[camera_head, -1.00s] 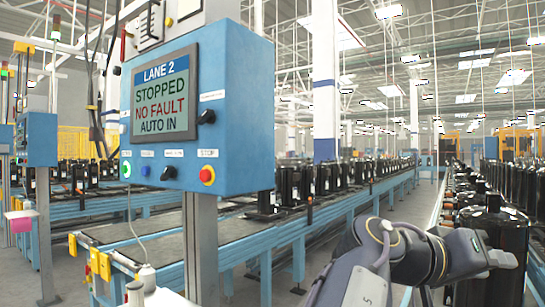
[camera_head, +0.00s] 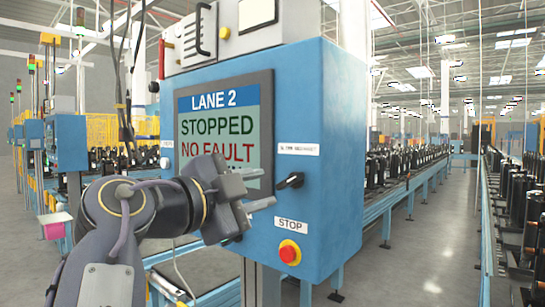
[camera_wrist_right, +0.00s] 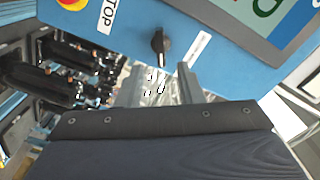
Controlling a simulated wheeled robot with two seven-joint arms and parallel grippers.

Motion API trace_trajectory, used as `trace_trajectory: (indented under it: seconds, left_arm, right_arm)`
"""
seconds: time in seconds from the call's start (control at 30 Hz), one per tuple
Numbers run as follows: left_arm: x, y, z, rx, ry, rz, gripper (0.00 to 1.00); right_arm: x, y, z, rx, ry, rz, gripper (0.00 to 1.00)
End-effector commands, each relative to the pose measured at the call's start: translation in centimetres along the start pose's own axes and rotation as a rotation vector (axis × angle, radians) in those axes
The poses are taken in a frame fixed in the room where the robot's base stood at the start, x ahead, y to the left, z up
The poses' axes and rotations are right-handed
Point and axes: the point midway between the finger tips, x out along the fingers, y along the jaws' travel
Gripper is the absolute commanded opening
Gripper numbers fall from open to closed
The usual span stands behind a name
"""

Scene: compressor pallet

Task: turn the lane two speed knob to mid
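The lane 2 control box (camera_head: 330,110) is a blue cabinet whose screen (camera_head: 215,105) reads LANE 2, STOPPED, NO FAULT. A black knob (camera_head: 290,181) sits on it right of the screen, under a small white label too small to read; its handle lies nearly level. The knob also shows in the right wrist view (camera_wrist_right: 159,42), just beyond the fingertips. My right gripper (camera_head: 270,188) is open and empty, left of the knob and apart from it. It covers the lower screen and the buttons below, including a second black knob seen earlier. My left gripper is not in view.
A red STOP button (camera_head: 289,252) on a yellow base sits just below the knob, close to my right gripper. Conveyors with black compressors (camera_head: 380,170) run behind the box at right. The floor (camera_head: 420,245) between the lanes is clear.

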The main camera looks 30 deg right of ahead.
Motion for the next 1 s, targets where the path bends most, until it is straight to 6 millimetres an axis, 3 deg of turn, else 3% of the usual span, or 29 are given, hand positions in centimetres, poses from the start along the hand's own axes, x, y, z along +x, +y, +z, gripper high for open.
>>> trace_trajectory:
  seconds: [0.5, 0.87, 1.0]
  left_arm:
    - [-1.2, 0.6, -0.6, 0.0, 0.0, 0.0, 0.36]
    - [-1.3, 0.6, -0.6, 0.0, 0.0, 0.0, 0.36]
    - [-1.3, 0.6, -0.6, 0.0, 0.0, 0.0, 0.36]
  right_arm:
    - [6.7, -0.2, 0.3, 0.015, -0.007, -0.002, 0.34]
    - [7.5, -0.1, 0.3, 0.014, -0.006, -0.005, 0.34]
    - [7.5, -0.1, 0.3, 0.014, -0.006, -0.004, 0.18]
